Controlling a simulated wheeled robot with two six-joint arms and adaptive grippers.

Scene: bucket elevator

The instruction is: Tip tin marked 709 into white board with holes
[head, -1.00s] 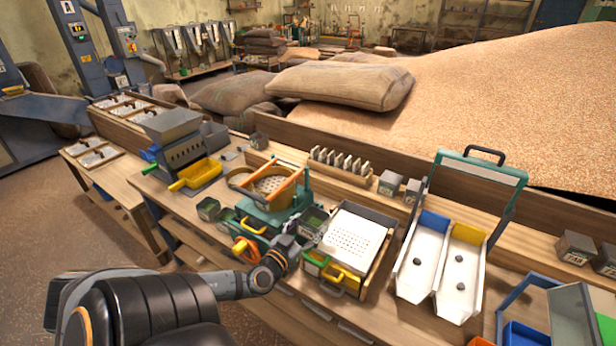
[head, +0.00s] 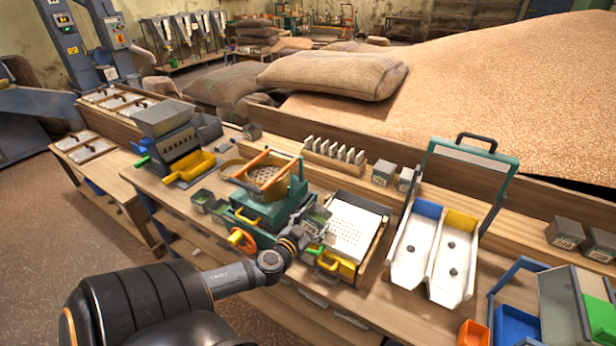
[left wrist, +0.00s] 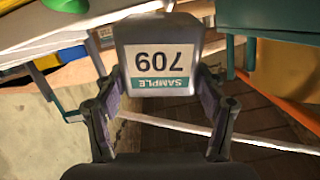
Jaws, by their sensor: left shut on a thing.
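The tin marked 709 (left wrist: 163,62) is a dark grey tin with a white and green SAMPLE label, seen upside down in the left wrist view. My left gripper (left wrist: 160,108) is shut on it, one finger at each side. In the head view the tin (head: 318,216) is up against the left side of the white board with holes (head: 352,228), and my left gripper (head: 302,232) is partly hidden by my wrist. I cannot tell how far the tin is tilted. The board lies sloping in a wooden frame. My right gripper is not in view.
A green machine with an orange-framed sieve (head: 268,172) stands close left of the tin. A white two-channel chute (head: 432,255) stands to the right. Several small tins (head: 565,233) stand along the back ledge.

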